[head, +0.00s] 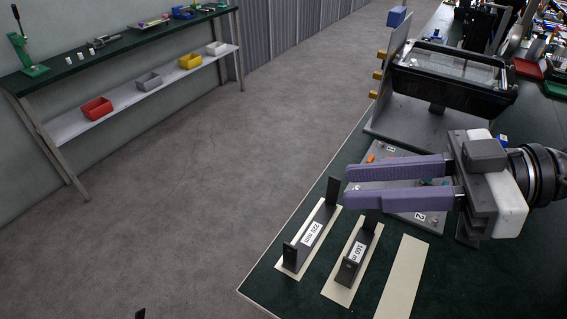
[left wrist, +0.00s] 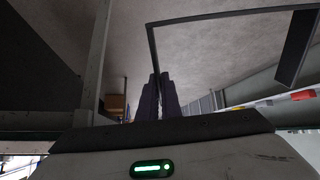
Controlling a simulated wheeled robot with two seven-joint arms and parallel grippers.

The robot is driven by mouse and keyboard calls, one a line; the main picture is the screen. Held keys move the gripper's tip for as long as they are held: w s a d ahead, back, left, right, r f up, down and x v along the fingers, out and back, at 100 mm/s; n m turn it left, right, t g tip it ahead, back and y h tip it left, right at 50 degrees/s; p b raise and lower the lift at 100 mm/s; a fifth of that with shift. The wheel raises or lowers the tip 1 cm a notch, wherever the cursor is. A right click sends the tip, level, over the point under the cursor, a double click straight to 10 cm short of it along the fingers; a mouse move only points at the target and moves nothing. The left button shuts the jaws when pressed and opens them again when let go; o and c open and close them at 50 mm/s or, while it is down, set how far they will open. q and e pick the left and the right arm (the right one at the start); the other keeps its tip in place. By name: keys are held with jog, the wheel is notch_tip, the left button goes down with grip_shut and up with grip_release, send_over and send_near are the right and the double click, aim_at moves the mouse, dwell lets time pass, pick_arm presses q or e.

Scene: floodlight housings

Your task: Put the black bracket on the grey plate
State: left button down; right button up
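In the left wrist view my left gripper (left wrist: 158,80) has its dark fingers close together on one end of a black U-shaped bracket (left wrist: 297,47). The bracket rises from the fingertips, runs right and bends down again at a wide end. In the head view my left gripper is not seen; a small dark piece at the bottom edge is too little to name. My right gripper (head: 346,187) is open and empty, its purple fingers apart above the grey plate (head: 402,207), marked 1 and 2. The fingers hide part of the plate.
Black brackets labelled 220 (head: 308,238) and 160 (head: 357,253) stand on cream strips. A third cream strip (head: 404,280) is bare. A black floodlight housing (head: 450,75) is at the back of the green bench. A shelf with coloured bins (head: 97,108) stands left, across open floor.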

pick_arm(q)
jog(key=shift+s+a+f, duration=0.1)
jog(key=shift+s+f, duration=0.1)
jog(key=shift+s, duration=0.9)
